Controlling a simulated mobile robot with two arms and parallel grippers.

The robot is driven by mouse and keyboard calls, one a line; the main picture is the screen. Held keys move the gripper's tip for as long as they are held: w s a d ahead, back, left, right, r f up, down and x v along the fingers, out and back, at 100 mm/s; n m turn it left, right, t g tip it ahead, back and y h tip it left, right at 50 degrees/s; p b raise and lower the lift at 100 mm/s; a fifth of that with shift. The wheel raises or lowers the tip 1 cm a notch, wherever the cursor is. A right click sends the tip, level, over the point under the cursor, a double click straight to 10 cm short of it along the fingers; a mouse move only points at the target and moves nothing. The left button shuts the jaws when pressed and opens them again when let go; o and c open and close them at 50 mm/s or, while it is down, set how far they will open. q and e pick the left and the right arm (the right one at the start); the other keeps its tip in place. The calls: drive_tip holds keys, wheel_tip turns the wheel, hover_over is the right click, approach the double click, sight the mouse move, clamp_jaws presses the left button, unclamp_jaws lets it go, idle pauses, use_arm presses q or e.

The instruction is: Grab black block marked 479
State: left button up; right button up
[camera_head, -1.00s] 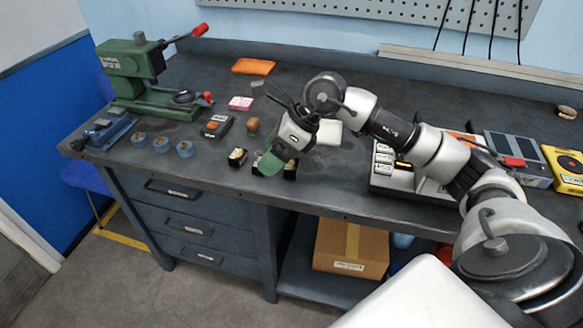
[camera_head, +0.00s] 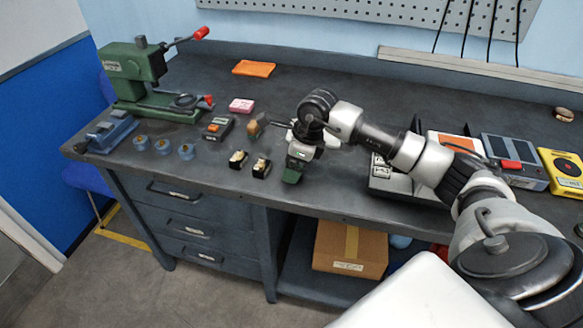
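Two small black blocks with pale tops stand near the bench's front edge: a left block (camera_head: 238,160) and a right block (camera_head: 261,168). Any number on them is too small to read. The spot where a third black block showed earlier is hidden by this gripper. My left gripper is not in view.
A rack (camera_head: 380,180) with white-labelled blocks stands under my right arm. The back middle of the bench is mostly clear.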

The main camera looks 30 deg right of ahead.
drive_tip(key=shift+x, duration=0.8)
drive_tip(key=c, duration=1.2)
drive_tip(key=shift+o, duration=0.2)
drive_tip(key=shift+r, duration=0.15)
